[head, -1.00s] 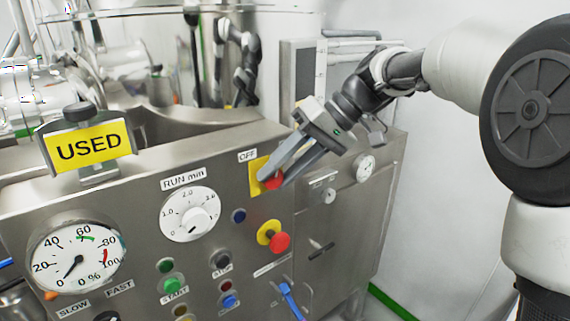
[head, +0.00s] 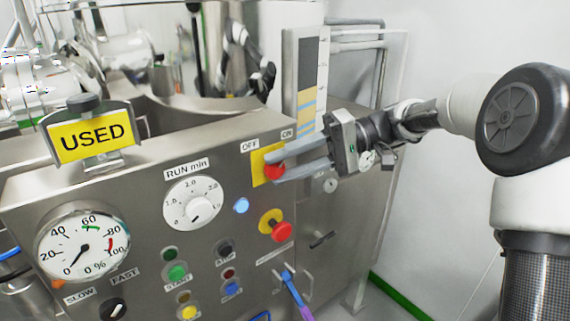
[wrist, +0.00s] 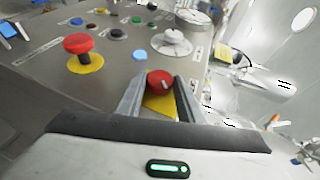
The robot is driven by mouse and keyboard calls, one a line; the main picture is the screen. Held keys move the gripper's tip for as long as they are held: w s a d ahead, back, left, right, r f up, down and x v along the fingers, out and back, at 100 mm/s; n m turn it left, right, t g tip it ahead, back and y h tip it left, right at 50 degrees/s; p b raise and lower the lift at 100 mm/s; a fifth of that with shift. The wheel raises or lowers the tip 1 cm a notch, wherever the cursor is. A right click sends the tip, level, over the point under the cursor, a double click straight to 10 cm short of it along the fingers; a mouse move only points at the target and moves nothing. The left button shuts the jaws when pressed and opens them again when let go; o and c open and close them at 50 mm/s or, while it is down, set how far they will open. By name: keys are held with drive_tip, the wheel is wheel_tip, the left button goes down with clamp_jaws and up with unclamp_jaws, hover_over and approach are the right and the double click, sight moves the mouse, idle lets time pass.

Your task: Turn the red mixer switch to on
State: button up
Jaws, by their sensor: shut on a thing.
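The red mixer switch (head: 273,171) sits on a yellow plate (head: 258,163) on the steel panel, below the OFF label (head: 250,146) and the ON label (head: 287,134). My gripper (head: 282,163) reaches it from the right, with one finger above and one below the red knob. In the wrist view the knob (wrist: 160,80) is between the two fingertips (wrist: 158,88), and the gripper is shut on it. A pale mark shows on the knob's face there. The fingers hide part of the knob and plate in the head view.
A red mushroom button (head: 281,232) on yellow stands below the switch. A blue lamp (head: 241,206) is lit left of it. A RUN min dial (head: 193,203), a gauge (head: 82,246) and a USED sign (head: 92,141) are further left. Blue-handled tool (head: 292,290) hangs below.

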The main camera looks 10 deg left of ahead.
idle(0.4)
drive_tip(key=o, duration=1.1)
drive_tip(key=shift+c, duration=0.2)
drive_tip(key=v, duration=1.7)
drive_tip(key=shift+d, duration=0.15)
drive_tip(key=shift+w, duration=0.1)
